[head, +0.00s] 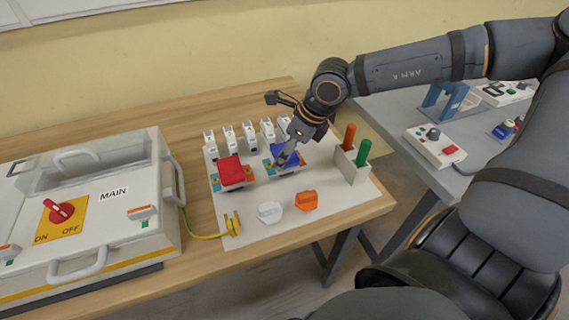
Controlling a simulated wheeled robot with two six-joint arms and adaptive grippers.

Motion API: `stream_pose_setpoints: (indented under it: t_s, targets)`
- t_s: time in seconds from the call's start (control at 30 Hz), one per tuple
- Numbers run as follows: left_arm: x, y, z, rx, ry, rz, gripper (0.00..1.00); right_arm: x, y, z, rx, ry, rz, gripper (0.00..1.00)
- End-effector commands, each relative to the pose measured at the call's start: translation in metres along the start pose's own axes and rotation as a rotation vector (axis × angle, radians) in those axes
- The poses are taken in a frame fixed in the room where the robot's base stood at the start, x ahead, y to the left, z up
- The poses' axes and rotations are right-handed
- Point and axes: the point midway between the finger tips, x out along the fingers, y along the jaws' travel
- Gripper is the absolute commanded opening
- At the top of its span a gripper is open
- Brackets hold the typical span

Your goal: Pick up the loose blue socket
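A blue socket (279,153) sits on a small light base with orange and teal parts, on the white board (240,205). My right gripper (290,157) reaches down over it from the back right, its fingers at the blue top and partly covering it. I cannot tell whether the fingers touch or grip it. A red socket (231,170) sits on a similar base just to the left. A white socket-like piece (270,212) and an orange one (306,201) lie loose near the board's front edge. My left gripper is not in view.
Several white breakers (249,135) stand in a row behind the sockets. A white holder (350,166) with orange and green handles stands right of the blue socket. A MAIN switch box (100,215) fills the left, with a yellow cable. A grey table (400,110) is at right.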

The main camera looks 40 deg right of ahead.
Motion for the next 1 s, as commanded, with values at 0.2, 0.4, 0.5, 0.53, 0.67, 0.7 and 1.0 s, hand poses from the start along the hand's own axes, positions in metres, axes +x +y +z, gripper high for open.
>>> stream_pose_setpoints:
  t_s: [0.2,0.4,0.5,0.53,0.67,0.7,1.0]
  targets:
    - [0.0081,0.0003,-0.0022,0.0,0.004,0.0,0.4,0.0169,-0.0005,0.0,-0.001,0.0,-0.003,0.76]
    - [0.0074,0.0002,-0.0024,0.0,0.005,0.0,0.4,0.0165,-0.0003,0.0011,0.0,-0.003,-0.002,0.76]
    - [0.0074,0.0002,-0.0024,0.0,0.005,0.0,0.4,0.0164,-0.0003,0.0011,0.0,-0.003,-0.002,0.65]
    - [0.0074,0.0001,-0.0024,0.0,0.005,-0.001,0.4,0.0164,-0.0003,0.0011,0.0,-0.003,-0.002,0.61]
    - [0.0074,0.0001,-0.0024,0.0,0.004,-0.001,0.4,0.0164,-0.0003,0.001,0.0,-0.003,-0.002,0.43]
    - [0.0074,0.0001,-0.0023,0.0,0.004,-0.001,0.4,0.0164,-0.0003,0.001,0.0,-0.003,-0.002,0.38]
    - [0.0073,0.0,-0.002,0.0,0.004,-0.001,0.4,0.0163,-0.0004,0.0011,0.0,-0.003,-0.002,0.16]
